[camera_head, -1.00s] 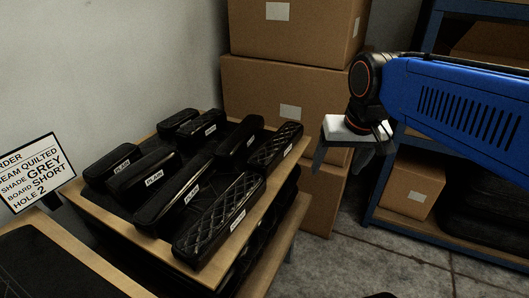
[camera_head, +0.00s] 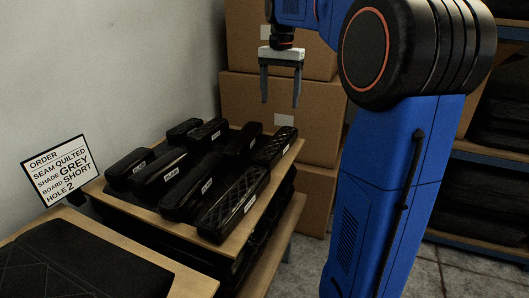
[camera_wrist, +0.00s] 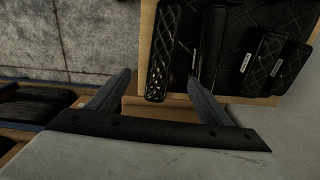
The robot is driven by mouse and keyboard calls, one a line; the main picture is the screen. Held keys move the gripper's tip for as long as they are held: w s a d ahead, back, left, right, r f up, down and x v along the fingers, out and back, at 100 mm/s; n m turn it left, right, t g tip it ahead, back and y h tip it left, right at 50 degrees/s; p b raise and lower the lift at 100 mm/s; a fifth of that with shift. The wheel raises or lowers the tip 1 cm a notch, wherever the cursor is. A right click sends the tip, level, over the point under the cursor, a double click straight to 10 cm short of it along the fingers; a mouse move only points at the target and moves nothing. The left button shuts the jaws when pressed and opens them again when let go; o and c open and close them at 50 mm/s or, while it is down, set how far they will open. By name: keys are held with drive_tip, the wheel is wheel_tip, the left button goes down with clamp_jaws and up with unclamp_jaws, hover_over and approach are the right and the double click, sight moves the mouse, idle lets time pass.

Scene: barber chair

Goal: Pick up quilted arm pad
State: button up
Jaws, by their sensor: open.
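Black arm pads lie in rows on a wooden-edged tray (camera_head: 150,213). A long quilted pad (camera_head: 233,203) with diamond stitching lies at the front right, and a shorter quilted pad (camera_head: 275,147) lies at the back right. My gripper (camera_head: 280,102) points down, open and empty, above and behind the tray's back right corner. In the wrist view a quilted pad (camera_wrist: 163,50) shows beyond the open fingers, apart from them.
An order card (camera_head: 60,170) reads seam quilted, shade grey, board short, hole 2. A dark quilted panel (camera_head: 75,262) lies on the front left surface. Stacked cardboard boxes (camera_head: 262,105) stand behind the tray. Shelving (camera_head: 480,152) is at the right, with clear floor before it.

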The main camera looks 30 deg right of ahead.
hover_over(277, 140)
wheel_tip(277, 140, down, 11)
drive_tip(key=shift+r, duration=0.1)
drive_tip(key=shift+d+f, duration=0.1)
drive_tip(key=shift+f, duration=3.1)
drive_tip(key=c, duration=1.5)
